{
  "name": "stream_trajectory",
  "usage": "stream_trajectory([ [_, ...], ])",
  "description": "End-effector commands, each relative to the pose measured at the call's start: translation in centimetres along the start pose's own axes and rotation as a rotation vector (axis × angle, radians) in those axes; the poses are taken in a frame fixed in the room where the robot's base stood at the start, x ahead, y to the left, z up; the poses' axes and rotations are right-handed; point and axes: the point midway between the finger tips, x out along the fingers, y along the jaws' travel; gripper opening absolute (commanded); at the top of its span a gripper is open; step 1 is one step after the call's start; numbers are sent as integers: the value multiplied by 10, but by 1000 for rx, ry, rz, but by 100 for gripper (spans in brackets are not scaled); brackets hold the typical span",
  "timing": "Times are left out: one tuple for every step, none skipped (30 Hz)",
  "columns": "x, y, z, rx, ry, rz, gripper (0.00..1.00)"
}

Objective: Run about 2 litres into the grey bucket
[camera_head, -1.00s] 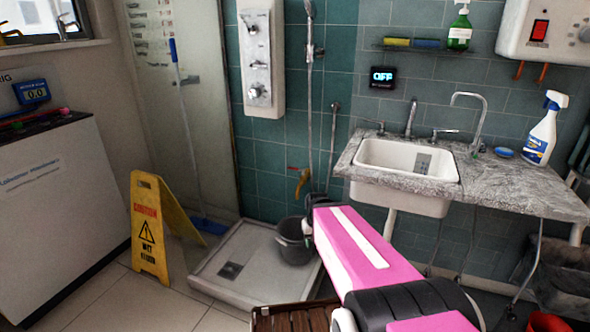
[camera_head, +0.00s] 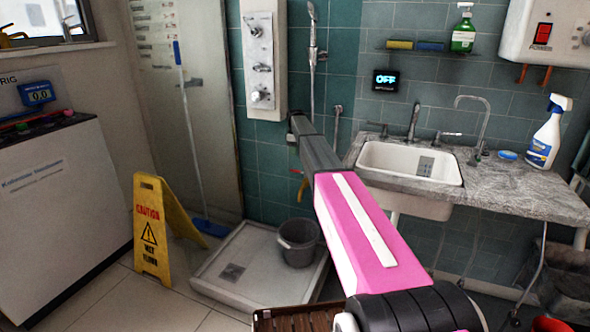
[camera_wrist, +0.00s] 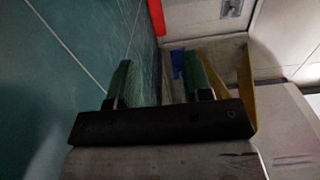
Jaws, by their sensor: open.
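The grey bucket (camera_head: 298,243) stands upright on the right part of the white shower tray (camera_head: 238,296). A brass tap (camera_head: 302,188) with a red handle is on the tiled wall above it, partly hidden by my arm. My gripper (camera_head: 298,126) is at the end of the raised arm, close to the wall and above the tap in the picture. In the wrist view my gripper (camera_wrist: 158,82) has its two green fingers apart with nothing between them. I cannot tell whether a red bar at the top of that view is the tap handle.
A yellow caution sign (camera_head: 153,228) stands left of the tray. A blue-handled mop (camera_head: 188,130) leans behind it. The sink (camera_head: 410,172) and stone counter (camera_head: 505,190) are to the right. A wall display (camera_head: 385,80) reads OFF. A wooden slatted item (camera_head: 297,318) is low in front.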

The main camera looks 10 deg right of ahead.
Motion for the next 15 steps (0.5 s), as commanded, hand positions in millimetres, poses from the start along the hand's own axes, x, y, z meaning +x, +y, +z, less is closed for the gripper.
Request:
stream_trajectory([
  [-1,4,-3,-8,0,-1,46],
  [-1,5,-3,-11,0,-1,46],
  [1,5,-3,-13,-1,-1,46],
  [3,4,-3,-13,-1,-1,46],
  [6,4,-2,-13,-1,-1,46],
  [11,4,-2,-12,-1,-1,46],
  [15,3,-2,-12,-1,-1,46],
  [20,3,-2,-12,-1,-1,46],
  [27,3,-2,-12,-1,-1,46],
  [33,3,-2,-11,-1,-2,46],
  [38,3,-2,-11,-1,-2,46],
  [45,3,-2,-11,-1,-2,46],
  [51,3,-2,-11,-1,-1,46],
  [56,3,-2,-11,-1,-1,46],
  [64,3,-2,-11,-1,-1,46],
])
